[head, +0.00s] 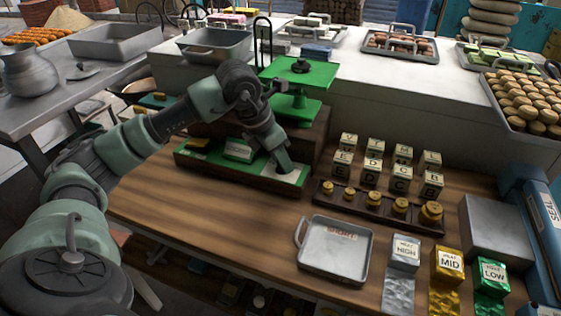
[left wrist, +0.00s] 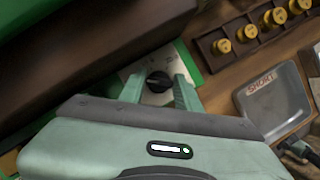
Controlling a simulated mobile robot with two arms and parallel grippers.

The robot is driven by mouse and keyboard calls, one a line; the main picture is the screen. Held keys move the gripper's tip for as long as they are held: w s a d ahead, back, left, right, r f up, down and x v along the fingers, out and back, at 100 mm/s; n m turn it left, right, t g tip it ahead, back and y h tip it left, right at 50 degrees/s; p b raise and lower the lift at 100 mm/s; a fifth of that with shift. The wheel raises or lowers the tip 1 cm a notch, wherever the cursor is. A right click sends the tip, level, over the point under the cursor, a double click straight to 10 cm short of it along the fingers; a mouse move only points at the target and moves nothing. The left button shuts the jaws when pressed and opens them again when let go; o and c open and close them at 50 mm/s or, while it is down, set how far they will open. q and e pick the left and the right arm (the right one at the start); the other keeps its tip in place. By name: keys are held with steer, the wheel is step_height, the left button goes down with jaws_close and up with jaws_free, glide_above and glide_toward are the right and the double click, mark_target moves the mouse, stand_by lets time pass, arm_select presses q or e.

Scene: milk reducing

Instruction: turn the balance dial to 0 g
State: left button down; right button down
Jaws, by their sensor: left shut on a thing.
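The green balance (head: 300,75) stands on a dark wooden block at the back of the bench. Its green base panel (head: 222,167) lies in front, with a pale dial plate (head: 297,178) at its right end. In the left wrist view the black balance dial (left wrist: 158,82) sits on that plate between my left fingertips. My left gripper (head: 285,165) points down at the plate and is shut on the dial; the fingers also show in the left wrist view (left wrist: 159,90). The fingers hide the dial in the head view, and I cannot read its setting. My right gripper is not in view.
A row of brass weights (head: 374,199) in a dark rack stands right of the dial, with lettered blocks (head: 372,170) behind. A metal tray (head: 335,255) marked SHORT lies in front. HIGH, MID and LOW packets (head: 449,262) are at the right. Bare wood is free at front left.

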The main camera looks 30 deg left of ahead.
arm_select(q)
steer(key=shift+n, duration=0.8)
steer(key=shift+r+y, duration=0.1)
steer(key=shift+y, duration=0.2)
steer(key=c, duration=1.3)
jaws_free()
steer(key=shift+b, duration=0.3)
steer(key=v, duration=0.7)
steer(key=shift+s+r+b, duration=0.2)
steer(key=shift+r+b, duration=0.15)
